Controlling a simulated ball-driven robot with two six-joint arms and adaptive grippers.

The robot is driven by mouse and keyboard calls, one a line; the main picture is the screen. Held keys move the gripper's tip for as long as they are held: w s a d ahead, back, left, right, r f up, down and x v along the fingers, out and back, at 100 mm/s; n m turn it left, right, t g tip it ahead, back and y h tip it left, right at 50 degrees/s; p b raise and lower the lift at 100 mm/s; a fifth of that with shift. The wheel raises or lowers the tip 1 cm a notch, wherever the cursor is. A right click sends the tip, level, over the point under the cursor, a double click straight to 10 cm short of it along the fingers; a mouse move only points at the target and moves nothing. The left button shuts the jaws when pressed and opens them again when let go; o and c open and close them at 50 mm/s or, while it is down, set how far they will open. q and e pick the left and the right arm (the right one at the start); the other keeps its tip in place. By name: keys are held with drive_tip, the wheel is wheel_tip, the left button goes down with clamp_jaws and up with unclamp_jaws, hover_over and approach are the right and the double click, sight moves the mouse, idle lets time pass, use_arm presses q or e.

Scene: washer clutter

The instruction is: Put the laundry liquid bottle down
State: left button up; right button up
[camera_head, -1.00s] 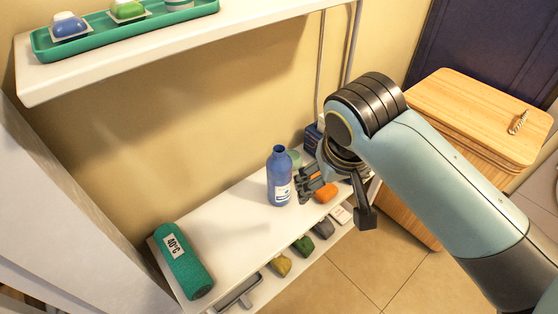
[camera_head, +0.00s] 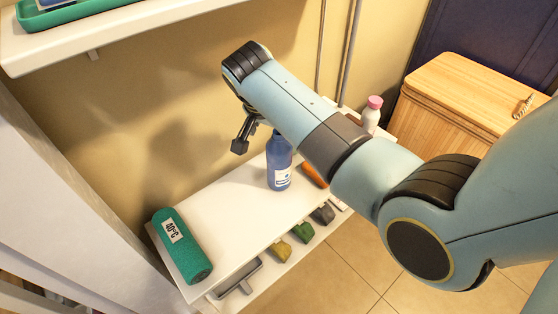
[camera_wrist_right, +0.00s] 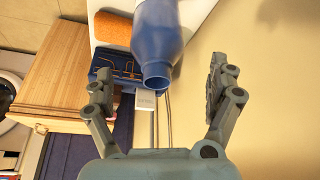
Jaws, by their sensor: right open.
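The blue laundry liquid bottle (camera_head: 279,165) stands upright on the white shelf (camera_head: 225,205), its white label low on its side. Its upper part is partly hidden by my right arm in the head view. In the right wrist view the bottle (camera_wrist_right: 160,40) shows its shoulder and open neck between the spread fingers, with visible gaps on both sides. My right gripper (camera_head: 257,130) is open and empty, above and a little left of the bottle. It also shows open in the right wrist view (camera_wrist_right: 158,85). My left gripper is out of view.
A green roll marked 40°C (camera_head: 181,245) lies at the shelf's left end. An orange item (camera_head: 314,175) lies right of the bottle, and a pink-capped bottle (camera_head: 372,114) stands farther right. A wooden hamper (camera_head: 460,105) stands at right. Shelf between roll and bottle is clear.

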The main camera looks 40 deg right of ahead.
sight(279, 159)
drive_tip(key=b+x, duration=0.2)
drive_tip(key=x, duration=0.4)
drive_tip(key=shift+s+d, duration=0.1)
drive_tip(key=shift+d, duration=0.1)
drive_tip(key=shift+r, duration=0.1)
drive_tip(key=shift+c, duration=0.4)
drive_tip(key=c, duration=1.3)
drive_tip(key=shift+c, duration=0.3)
drive_tip(key=shift+r, duration=0.1)
